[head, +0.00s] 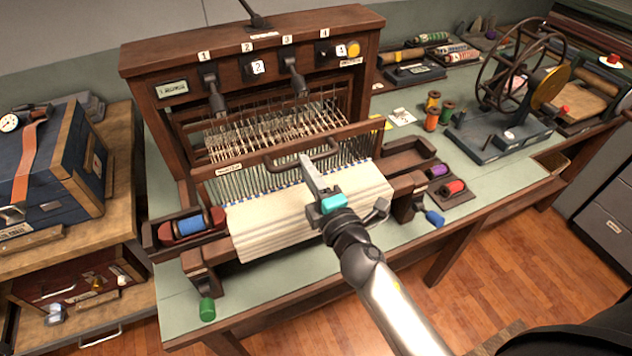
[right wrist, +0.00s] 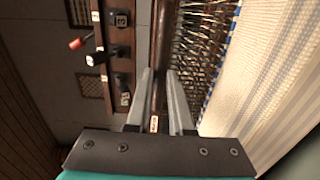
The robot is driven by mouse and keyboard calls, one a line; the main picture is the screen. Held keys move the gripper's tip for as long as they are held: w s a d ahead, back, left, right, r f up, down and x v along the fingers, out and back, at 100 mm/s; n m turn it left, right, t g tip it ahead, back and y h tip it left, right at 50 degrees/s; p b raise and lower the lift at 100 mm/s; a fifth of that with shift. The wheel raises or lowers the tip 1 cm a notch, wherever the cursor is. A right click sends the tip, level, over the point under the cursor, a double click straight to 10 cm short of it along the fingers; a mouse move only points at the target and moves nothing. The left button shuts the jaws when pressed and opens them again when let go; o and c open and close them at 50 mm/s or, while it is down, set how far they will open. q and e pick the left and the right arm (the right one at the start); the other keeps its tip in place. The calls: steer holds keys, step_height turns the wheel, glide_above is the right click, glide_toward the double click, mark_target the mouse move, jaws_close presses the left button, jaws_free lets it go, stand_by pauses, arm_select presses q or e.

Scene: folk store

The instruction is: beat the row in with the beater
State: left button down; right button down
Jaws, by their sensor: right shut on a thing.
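The loom (head: 160,62) stands on a green-topped bench. Its beater (head: 222,166) is a dark wooden bar over a metal reed, with an arched handle (head: 275,165) at the middle. My right gripper (head: 308,165) is shut on the handle, with its fingers pointing down at it. In the right wrist view the fingers (right wrist: 163,95) stand either side of a dark bar. Pale cloth (head: 270,222) lies in front of the reed, with blue thread along its far edge close to the reed's base. The gripper hides part of that edge. My left gripper is out of view.
A shuttle with a blue bobbin (head: 190,224) lies in the left tray; the right tray (head: 408,158) looks empty. Numbered levers (head: 215,98) hang above the warp. A spool winder (head: 505,130) and loose spools (head: 432,115) stand on the bench to the right.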

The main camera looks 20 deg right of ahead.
mark_target(295, 149)
steer(key=w+b, duration=0.1)
steer(key=w, duration=0.9)
steer(key=shift+w+a+f, duration=0.15)
steer(key=shift+w+a, duration=0.05)
steer(key=shift+w, duration=0.2)
steer(key=shift+c, duration=2)
jaws_free()
steer(key=shift+s+p, duration=0.3)
steer(key=shift+s, duration=1.05)
steer(key=shift+s+d, duration=0.15)
steer(key=shift+s, duration=2.5)
